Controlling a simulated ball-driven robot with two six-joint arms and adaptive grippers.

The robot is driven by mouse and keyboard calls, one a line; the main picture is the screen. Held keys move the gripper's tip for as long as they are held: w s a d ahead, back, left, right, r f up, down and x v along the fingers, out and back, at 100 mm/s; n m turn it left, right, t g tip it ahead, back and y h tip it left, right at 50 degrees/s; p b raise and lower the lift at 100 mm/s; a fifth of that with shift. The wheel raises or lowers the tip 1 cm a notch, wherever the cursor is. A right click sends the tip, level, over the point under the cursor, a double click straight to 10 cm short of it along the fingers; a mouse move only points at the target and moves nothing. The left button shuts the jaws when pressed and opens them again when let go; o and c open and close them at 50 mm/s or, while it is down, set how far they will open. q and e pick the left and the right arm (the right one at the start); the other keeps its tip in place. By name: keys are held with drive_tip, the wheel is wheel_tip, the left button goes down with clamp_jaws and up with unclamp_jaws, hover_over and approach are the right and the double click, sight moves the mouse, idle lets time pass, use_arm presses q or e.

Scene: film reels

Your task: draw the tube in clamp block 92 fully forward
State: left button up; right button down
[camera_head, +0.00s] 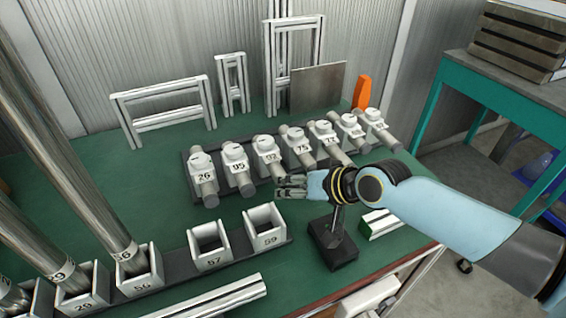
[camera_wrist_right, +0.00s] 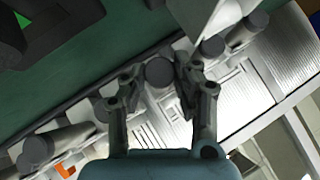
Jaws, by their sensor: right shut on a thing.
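Clamp block 92 (camera_head: 267,156) is a white block in a row of similar blocks on a dark rail on the green table. Its grey tube points toward the front, and its front end is largely hidden behind my right gripper (camera_head: 290,186). The right gripper is shut on this tube at its front end. In the right wrist view, the round dark end of the tube (camera_wrist_right: 160,72) sits between the two fingers of the right gripper (camera_wrist_right: 158,82). How far the tube stands out is hard to tell. My left gripper is not in view.
Neighbouring blocks 95 (camera_head: 236,165) and 75 (camera_head: 298,148) hold similar tubes close on both sides. Open holders 57 (camera_head: 208,245) and 59 (camera_head: 264,228) stand in front. A black stand (camera_head: 334,246) is below my right wrist. Tall steel tubes (camera_head: 62,150) stand at left.

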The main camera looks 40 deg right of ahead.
drive_tip(key=shift+s+a, duration=0.1)
drive_tip(key=shift+s, duration=0.25)
drive_tip(key=c, duration=1)
unclamp_jaws()
drive_tip(key=shift+s, duration=0.1)
drive_tip(key=v, duration=1.2)
